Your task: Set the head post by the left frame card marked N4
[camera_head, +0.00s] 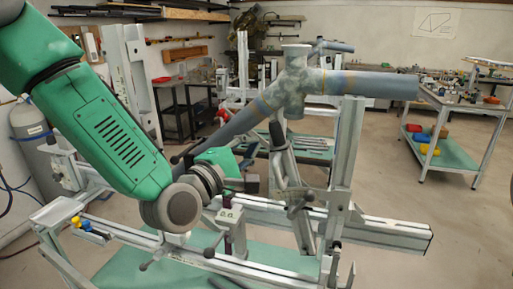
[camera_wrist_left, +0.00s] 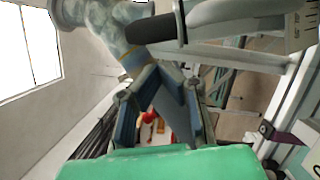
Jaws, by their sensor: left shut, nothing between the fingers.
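The frame jig (camera_head: 370,230) stands in front of me and bears a grey lug joint with tubes (camera_head: 290,82). A silver upright post (camera_head: 345,150) rises under the right tube, with a tilted clamp arm (camera_head: 280,160) beside it. I cannot tell for certain which post is the head post, and no N4 mark is readable. My left gripper (camera_head: 252,184) is shut and empty, low and left of the clamp arm. In the left wrist view its fingers (camera_wrist_left: 158,85) show below the lug (camera_wrist_left: 108,28). The right gripper is not in view.
A purple clamp piece (camera_head: 236,222) is on the jig's left part, and a small tray (camera_head: 55,212) is at far left. A trolley (camera_head: 460,105) with coloured bins (camera_head: 422,140) stands at right. The floor between jig and trolley is clear.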

